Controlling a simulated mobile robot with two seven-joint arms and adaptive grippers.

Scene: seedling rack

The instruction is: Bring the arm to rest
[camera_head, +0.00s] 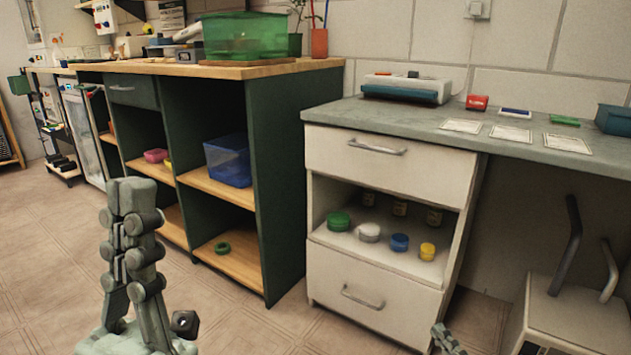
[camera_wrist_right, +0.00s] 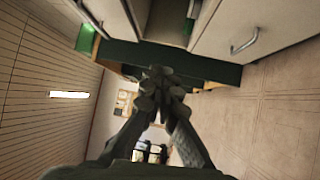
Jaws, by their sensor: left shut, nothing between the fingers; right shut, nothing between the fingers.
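My left gripper (camera_head: 132,190) stands upright at the lower left of the head view, its fingers together and empty, in front of the green shelf unit with open floor around it. My right gripper (camera_head: 441,332) shows only as a small tip at the bottom edge of the head view, in front of the white drawer cabinet. In the right wrist view the right gripper (camera_wrist_right: 160,82) has its fingers meeting at the tips with nothing between them. The rest of the right arm is out of the head view.
The green shelf unit (camera_head: 283,170) holds a blue bin (camera_head: 228,160) and a green ring. The white drawer cabinet (camera_head: 385,160) has several lidded jars on its open shelf. A white stool-like block (camera_head: 570,318) stands at the lower right. The tiled floor (camera_head: 45,270) at left is clear.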

